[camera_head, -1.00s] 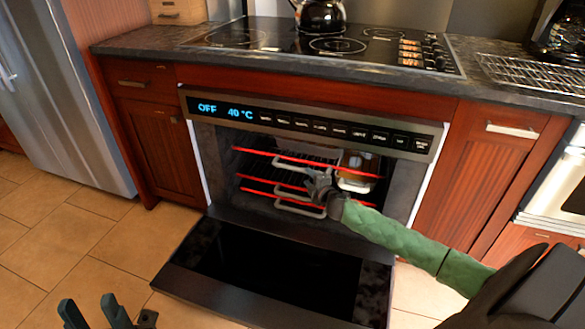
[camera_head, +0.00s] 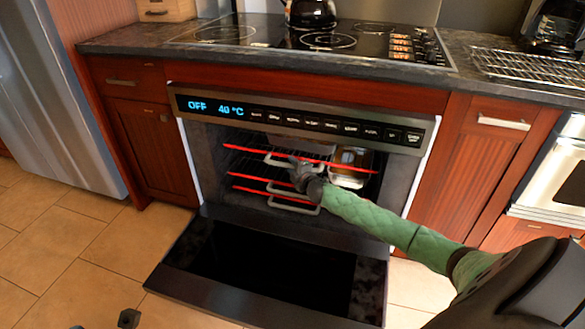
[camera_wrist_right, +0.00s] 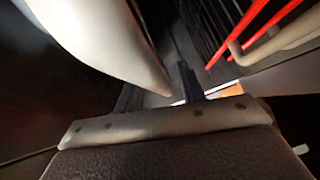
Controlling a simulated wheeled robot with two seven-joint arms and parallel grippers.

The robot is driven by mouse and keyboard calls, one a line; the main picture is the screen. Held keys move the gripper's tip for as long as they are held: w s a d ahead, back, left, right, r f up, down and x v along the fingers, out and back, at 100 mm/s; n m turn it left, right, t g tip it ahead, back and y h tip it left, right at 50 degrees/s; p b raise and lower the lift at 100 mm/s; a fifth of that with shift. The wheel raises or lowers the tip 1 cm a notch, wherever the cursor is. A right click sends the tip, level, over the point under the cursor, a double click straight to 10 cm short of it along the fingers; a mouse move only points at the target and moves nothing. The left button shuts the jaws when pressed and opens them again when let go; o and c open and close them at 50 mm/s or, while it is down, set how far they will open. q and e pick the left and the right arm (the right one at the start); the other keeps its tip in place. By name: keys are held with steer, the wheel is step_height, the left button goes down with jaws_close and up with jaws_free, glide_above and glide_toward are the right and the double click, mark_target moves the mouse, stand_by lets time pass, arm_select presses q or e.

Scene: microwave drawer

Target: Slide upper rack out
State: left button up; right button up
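The upper rack (camera_head: 235,149) is in the open oven, with a red front bar and a pale loop handle (camera_head: 277,162). My right gripper (camera_head: 297,162) is at the right part of this handle, in front of the rack. In the right wrist view its two dark fingers (camera_wrist_right: 160,93) stand apart, and a large pale curved piece reaches down between them. I cannot tell whether they touch it. Only dark scraps of my left gripper (camera_head: 128,318) show at the bottom left edge, so its fingers are mostly hidden.
Lower racks with red bars (camera_head: 250,190) and pale handles sit below. A dish with brownish content (camera_head: 349,165) stands at the right of the upper rack. The oven door (camera_head: 250,265) is folded down in front. A black kettle (camera_head: 310,12) stands on the cooktop.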

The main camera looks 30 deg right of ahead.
steer(key=shift+w, duration=0.1)
jaws_close()
steer(key=shift+a, duration=0.15)
